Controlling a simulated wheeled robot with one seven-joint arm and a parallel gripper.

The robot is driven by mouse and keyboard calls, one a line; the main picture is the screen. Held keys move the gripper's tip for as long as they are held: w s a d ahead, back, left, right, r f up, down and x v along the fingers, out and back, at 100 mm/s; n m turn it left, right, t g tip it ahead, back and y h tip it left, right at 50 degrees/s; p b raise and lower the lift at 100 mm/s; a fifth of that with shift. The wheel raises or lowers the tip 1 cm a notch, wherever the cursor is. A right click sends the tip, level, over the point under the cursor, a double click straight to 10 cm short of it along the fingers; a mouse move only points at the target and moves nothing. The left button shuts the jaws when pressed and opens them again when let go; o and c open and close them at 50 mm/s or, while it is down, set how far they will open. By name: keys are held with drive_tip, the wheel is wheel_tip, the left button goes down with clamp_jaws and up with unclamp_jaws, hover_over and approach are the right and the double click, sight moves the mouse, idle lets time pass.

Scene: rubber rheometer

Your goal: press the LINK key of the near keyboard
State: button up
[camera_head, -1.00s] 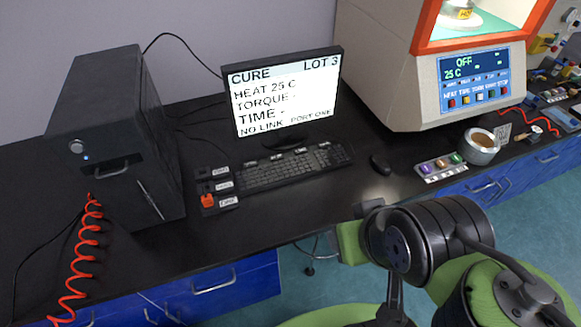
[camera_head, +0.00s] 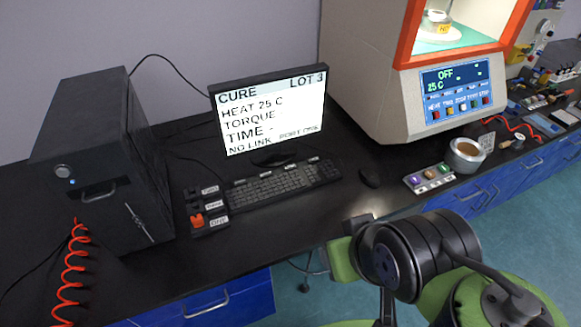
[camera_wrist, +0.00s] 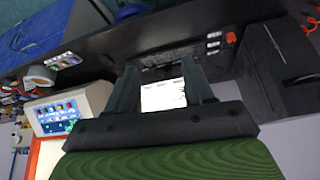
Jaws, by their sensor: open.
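The black keyboard (camera_head: 275,187) lies on the dark bench in front of the monitor. Small white labels line its back edge, too small to read, so I cannot pick out the LINK key. In the wrist view, which is upside down, the keyboard (camera_wrist: 168,60) shows dimly beyond my fingers. My gripper (camera_wrist: 160,66) is open and empty there, its two dark fingers framing the monitor's screen (camera_wrist: 163,95). The monitor (camera_head: 272,115) reads "CURE", "LOT 3", "HEAT 25 C" and "NO LINK". In the head view my arm is at lower right, away from the keyboard; the fingertips do not show.
A black computer case (camera_head: 100,165) with a red coiled cord stands left. A labelled switch block (camera_head: 208,212) with an orange part sits beside the keyboard. A mouse (camera_head: 370,178), a coloured button panel (camera_head: 429,179), a metal cup (camera_head: 466,154) and the rheometer (camera_head: 385,75) are right.

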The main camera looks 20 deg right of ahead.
clamp_jaws()
idle(1.5)
